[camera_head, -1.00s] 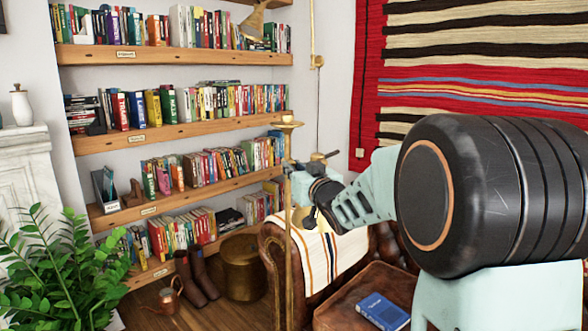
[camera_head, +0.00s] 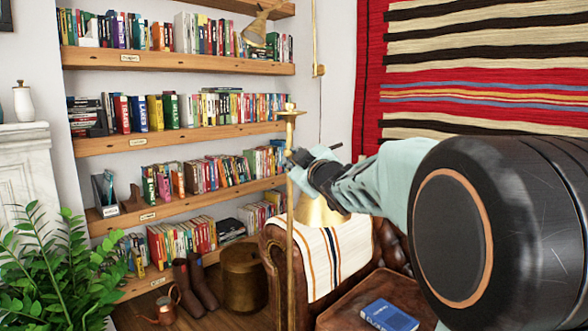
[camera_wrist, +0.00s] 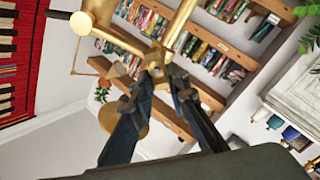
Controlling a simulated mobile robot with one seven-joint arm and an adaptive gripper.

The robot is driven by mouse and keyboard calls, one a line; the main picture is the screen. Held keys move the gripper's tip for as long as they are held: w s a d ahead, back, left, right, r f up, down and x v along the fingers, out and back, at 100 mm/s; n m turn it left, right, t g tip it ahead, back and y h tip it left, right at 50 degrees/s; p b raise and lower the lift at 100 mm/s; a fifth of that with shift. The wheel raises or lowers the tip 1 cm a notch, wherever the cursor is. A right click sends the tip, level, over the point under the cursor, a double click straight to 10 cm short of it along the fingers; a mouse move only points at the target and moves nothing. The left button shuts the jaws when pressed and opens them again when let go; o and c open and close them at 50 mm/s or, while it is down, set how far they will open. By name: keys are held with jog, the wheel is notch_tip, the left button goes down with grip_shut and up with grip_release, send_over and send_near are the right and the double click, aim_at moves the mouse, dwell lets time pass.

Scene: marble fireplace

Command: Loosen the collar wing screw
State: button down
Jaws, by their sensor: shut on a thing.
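In the wrist view, brass rods (camera_wrist: 122,38) meet at a joint just beyond the fingertips. My gripper's dark fingers (camera_wrist: 168,76) are closed together there on a small brass part, seemingly the collar wing screw (camera_wrist: 156,57). The fingers hide most of it, so its angle cannot be told. A round brass piece (camera_wrist: 132,118) shows behind the fingers.
A leather armchair (camera_head: 276,262) with a striped throw (camera_head: 333,256) stands below and behind the arm. A blue book (camera_head: 389,314) lies on a brown leather surface. Bookshelves (camera_head: 185,135) fill the back wall; a leafy plant (camera_head: 45,265) is at lower left.

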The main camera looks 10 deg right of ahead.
jog(key=shift+a+f+n+b, duration=0.15)
jog(key=shift+n+b, duration=0.85)
jog(key=shift+n, duration=0.55)
jog(key=shift+d+f+n+b, duration=0.1)
jog(key=shift+f+n+b, duration=0.1)
jog(key=shift+n+b, duration=1.05)
jog(key=shift+a+f+n+b, duration=0.15)
jog(key=shift+n+b, duration=0.55)
jog(key=shift+n, duration=1.1)
jog(key=c, duration=1.8)
grip_release()
jog(key=shift+c, duration=0.2)
